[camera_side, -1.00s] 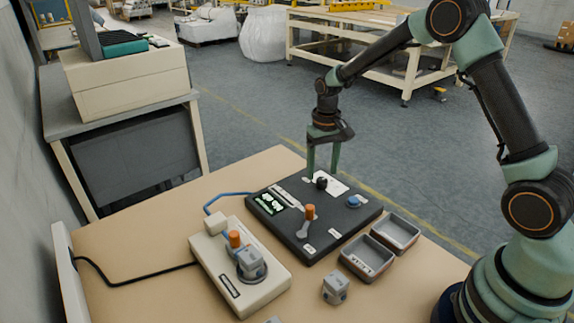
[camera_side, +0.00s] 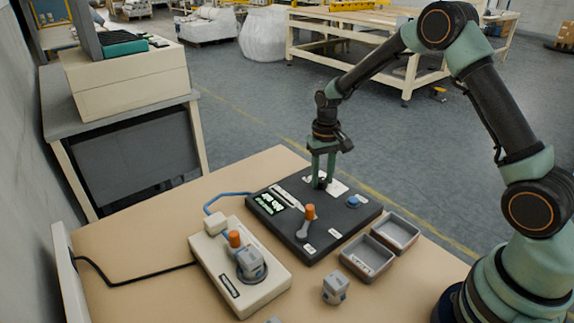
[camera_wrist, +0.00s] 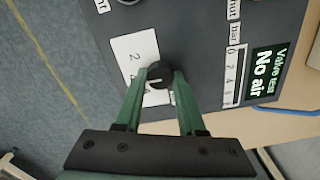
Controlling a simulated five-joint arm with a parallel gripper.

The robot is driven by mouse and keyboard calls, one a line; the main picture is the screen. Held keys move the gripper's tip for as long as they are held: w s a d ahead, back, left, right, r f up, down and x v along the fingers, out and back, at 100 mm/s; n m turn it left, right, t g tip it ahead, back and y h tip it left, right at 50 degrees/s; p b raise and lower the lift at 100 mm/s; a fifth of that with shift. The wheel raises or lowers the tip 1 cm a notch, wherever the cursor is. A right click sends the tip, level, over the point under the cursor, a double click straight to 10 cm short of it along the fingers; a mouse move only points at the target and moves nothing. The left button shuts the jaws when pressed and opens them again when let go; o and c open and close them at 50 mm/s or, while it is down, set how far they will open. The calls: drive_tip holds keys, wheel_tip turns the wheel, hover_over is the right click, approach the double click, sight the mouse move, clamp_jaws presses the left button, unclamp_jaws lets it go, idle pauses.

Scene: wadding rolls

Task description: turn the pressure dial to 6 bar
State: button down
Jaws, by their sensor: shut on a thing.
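The pressure dial (camera_wrist: 158,72) is a small black round knob on a white scale plate (camera_wrist: 131,50) with printed numbers, on the dark control panel. My gripper (camera_wrist: 160,80) is shut on the dial, one green finger on each side of it. In the side view my gripper (camera_side: 321,184) points down onto the far part of the panel (camera_side: 345,215), and its fingers mostly hide the dial. In the wrist view the display (camera_wrist: 265,72) reads "Valve test" and "No air", beside a bar scale (camera_wrist: 233,78). The dial's pointer and exact setting are not clear.
An orange-topped lever (camera_side: 309,213) and a blue button (camera_side: 353,202) are on the panel. Two grey trays (camera_side: 397,232) sit to its right. A beige fixture (camera_side: 228,281) with a grey valve block stands at left front, another grey block (camera_side: 335,287) nearer the front.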

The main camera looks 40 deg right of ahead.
sight(322, 180)
drive_tip(key=shift+n, duration=0.4)
drive_tip(key=n, duration=0.3)
drive_tip(key=shift+a, duration=0.1)
drive_tip(key=n, duration=0.5)
drive_tip(key=shift+a+r, duration=0.1)
drive_tip(key=shift+w, duration=0.1)
drive_tip(key=c, duration=0.5)
unclamp_jaws()
wheel_tip(322, 180, up, 12)
idle(0.3)
